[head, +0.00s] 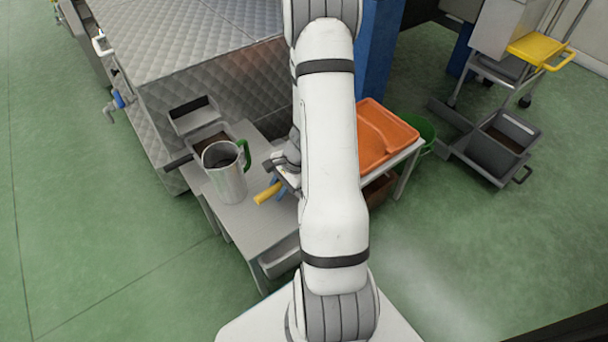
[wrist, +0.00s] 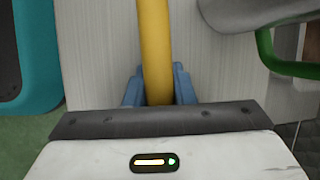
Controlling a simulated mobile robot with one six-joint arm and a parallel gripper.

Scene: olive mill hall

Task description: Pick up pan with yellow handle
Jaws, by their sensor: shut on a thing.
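The yellow handle (head: 267,193) of the pan sticks out to the left of my gripper (head: 278,184) over the grey table, in the head view. In the wrist view the yellow handle (wrist: 155,45) runs straight up from between the two blue fingers (wrist: 157,88), which are shut on it. The pan's body is not visible in either view; my arm covers part of the table. I cannot tell whether the pan rests on the table.
A metal jug (head: 226,182) with a green handle stands on the table (head: 245,225), left of my gripper; its green handle (wrist: 290,60) shows at the wrist view's right. An orange tray (head: 385,138) is right of my arm. A teal object (wrist: 38,50) lies left in the wrist view.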

